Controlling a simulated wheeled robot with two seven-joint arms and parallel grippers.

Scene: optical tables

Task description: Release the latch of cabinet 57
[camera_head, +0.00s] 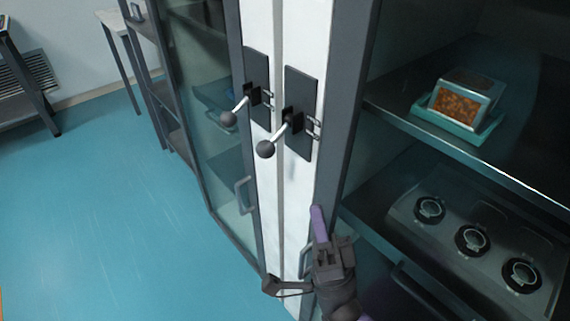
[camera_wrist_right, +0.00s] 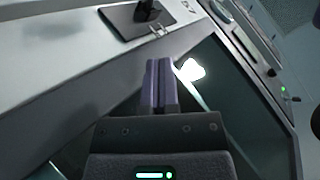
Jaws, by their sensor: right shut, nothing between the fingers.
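Two latches sit side by side on the white posts between the cabinets. The left latch (camera_head: 257,93) and the right latch (camera_head: 300,115) each have a dark plate and a lever ending in a black ball, pointing down-left. No cabinet number is legible, so I cannot tell which is 57. My right gripper (camera_head: 317,215) is shut and empty, below the right latch and apart from it, in front of a door handle (camera_head: 304,256) that it partly hides. In the right wrist view, its closed fingers (camera_wrist_right: 160,80) point toward a latch plate (camera_wrist_right: 145,18). My left gripper is out of view.
The left cabinet has a glass door (camera_head: 213,130) with a handle (camera_head: 245,196). On the right, a shelf (camera_head: 400,118) holds a teal tray (camera_head: 455,138) with an amber-filled box, above a panel with round dials (camera_head: 472,240). Blue floor (camera_head: 95,215) is clear at left.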

